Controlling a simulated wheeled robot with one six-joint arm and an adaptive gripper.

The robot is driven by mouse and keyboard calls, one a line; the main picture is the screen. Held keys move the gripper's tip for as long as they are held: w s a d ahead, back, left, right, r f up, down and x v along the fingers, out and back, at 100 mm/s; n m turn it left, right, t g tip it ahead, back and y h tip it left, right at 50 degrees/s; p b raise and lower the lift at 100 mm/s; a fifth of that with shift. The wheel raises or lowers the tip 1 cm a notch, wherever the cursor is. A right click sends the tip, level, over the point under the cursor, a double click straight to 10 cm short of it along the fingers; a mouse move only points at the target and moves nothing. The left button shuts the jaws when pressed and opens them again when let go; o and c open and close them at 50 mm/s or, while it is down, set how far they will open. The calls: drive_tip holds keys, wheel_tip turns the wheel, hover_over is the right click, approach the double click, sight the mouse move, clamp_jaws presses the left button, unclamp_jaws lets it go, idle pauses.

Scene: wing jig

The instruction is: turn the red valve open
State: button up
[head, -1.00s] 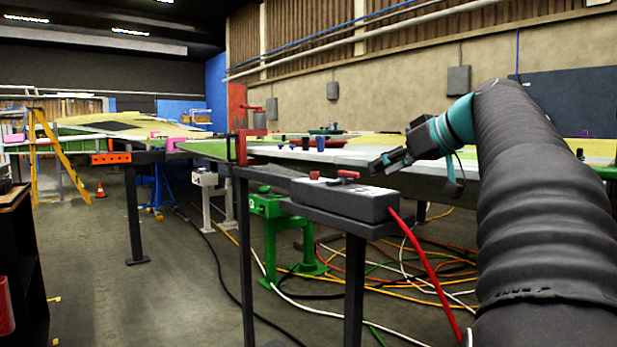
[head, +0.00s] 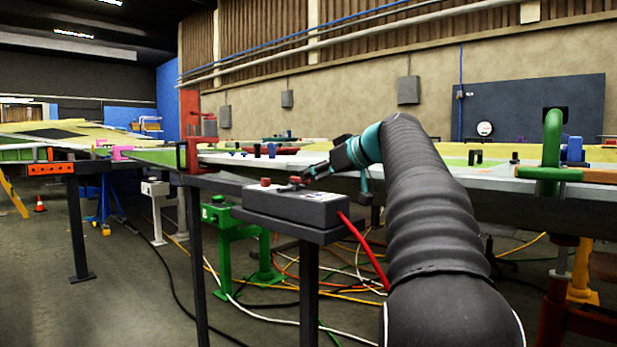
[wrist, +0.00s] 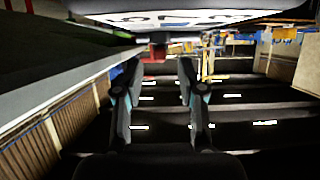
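A dark grey box (head: 297,205) with a red hose stands on a small stand. A red knob (head: 265,182) shows on its far left top. A red lever seen earlier on the box top is now mostly hidden behind my gripper (head: 303,177), which is low over the box. In the wrist view, the picture appears upside down and the box with its white label (wrist: 205,17) is at the top. My gripper (wrist: 157,65) is open there, its two fingers apart. A small red part (wrist: 155,52) shows in the gap, just beyond the fingertips; I cannot tell if they touch it.
A long wing panel (head: 420,172) on jigs runs behind the box. A green clamp (head: 550,160) stands on it at the right. A green stand (head: 232,235) is below left. Cables (head: 330,285) lie over the floor. Open floor (head: 120,300) lies at the left.

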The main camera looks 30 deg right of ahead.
drive_tip(key=shift+x, duration=1.3)
drive_tip(key=shift+c, duration=0.2)
clamp_jaws()
